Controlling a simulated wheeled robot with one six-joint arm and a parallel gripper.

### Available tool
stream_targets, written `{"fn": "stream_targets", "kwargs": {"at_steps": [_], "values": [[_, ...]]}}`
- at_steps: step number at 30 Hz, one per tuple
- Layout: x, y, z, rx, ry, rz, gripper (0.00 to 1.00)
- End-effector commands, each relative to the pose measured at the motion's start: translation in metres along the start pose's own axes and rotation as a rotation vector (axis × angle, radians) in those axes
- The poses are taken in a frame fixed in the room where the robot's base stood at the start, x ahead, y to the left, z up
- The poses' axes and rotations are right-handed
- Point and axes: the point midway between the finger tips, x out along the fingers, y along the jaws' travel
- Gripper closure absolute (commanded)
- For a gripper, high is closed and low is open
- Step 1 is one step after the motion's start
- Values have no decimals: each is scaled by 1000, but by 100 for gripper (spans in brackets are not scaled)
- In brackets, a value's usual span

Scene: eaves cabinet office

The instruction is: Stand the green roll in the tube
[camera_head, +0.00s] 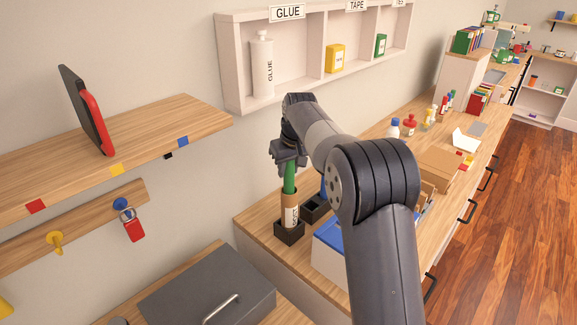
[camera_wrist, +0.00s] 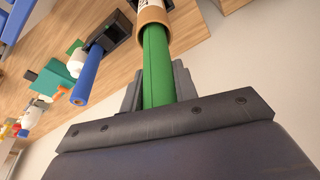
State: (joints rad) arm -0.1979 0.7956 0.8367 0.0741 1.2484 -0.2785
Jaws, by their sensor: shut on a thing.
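The green roll (camera_head: 289,177) is upright, and my gripper (camera_head: 289,158) is shut on its upper part. The roll also shows in the wrist view (camera_wrist: 158,65), between my two fingers. Its lower end goes into the mouth of a brown tube (camera_head: 290,203), whose rim shows in the wrist view (camera_wrist: 152,15). The tube carries a white label and stands in a black square base (camera_head: 289,234) on the wooden counter. How deep the roll reaches is hidden inside the tube.
A blue roll (camera_wrist: 88,75) stands in a black holder (camera_wrist: 117,33) beside the tube. A blue-lidded box (camera_head: 330,236) stands at the right. A wall shelf with a glue bottle (camera_head: 262,65) hangs above, and a wooden shelf (camera_head: 150,120) juts out at left.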

Motion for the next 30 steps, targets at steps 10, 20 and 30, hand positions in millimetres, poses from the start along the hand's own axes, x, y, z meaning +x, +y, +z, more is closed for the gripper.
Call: {"fn": "stream_targets", "kwargs": {"at_steps": [10, 20, 30], "values": [[15, 0, 4, 0, 0, 0, 100], [28, 0, 8, 0, 0, 0, 100], [41, 0, 11, 0, -1, 0, 100]]}}
